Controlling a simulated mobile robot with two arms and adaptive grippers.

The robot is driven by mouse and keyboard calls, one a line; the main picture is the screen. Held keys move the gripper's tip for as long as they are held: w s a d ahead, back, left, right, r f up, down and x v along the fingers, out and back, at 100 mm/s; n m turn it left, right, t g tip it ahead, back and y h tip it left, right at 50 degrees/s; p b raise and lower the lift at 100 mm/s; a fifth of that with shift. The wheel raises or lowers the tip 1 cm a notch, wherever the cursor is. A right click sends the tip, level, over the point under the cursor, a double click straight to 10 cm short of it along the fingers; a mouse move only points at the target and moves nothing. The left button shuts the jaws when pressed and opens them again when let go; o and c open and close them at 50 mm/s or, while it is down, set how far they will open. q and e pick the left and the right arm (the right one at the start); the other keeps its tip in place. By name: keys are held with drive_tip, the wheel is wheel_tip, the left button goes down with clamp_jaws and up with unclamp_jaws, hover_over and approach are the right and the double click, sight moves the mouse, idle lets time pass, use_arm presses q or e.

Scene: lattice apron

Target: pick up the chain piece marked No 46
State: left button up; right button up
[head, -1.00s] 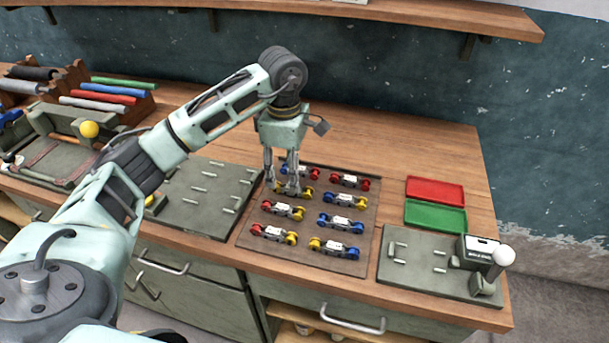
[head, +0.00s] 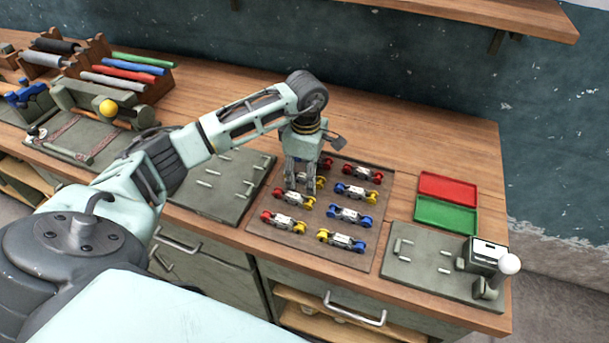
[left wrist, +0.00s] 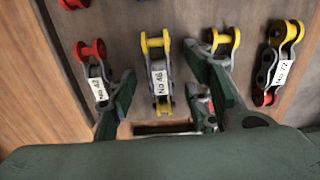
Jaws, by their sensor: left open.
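The chain piece marked No 46 (left wrist: 159,75) shows in the left wrist view, with yellow rollers at both ends and a white label. My left gripper (left wrist: 160,62) is open, with one finger on each side of this piece. In the head view my left gripper (head: 300,188) points down over the brown mat and partly hides a yellow-ended piece (head: 320,182) under it. The labels are too small to read there. I cannot tell whether the fingers touch the piece. My right gripper is not in view.
The No 42 piece (left wrist: 95,75) lies left of the fingers, and the No 72 piece (left wrist: 282,65) lies at the right. Another yellow-ended piece (left wrist: 226,42) is partly behind the right finger. Red (head: 447,188) and green (head: 446,215) trays lie right of the mat (head: 283,236).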

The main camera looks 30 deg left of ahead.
use_arm(q)
drive_tip(key=shift+c, duration=0.2)
clamp_jaws()
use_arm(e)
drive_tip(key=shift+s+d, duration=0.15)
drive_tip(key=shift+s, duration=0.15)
use_arm(q)
drive_tip(key=shift+r, duration=0.15)
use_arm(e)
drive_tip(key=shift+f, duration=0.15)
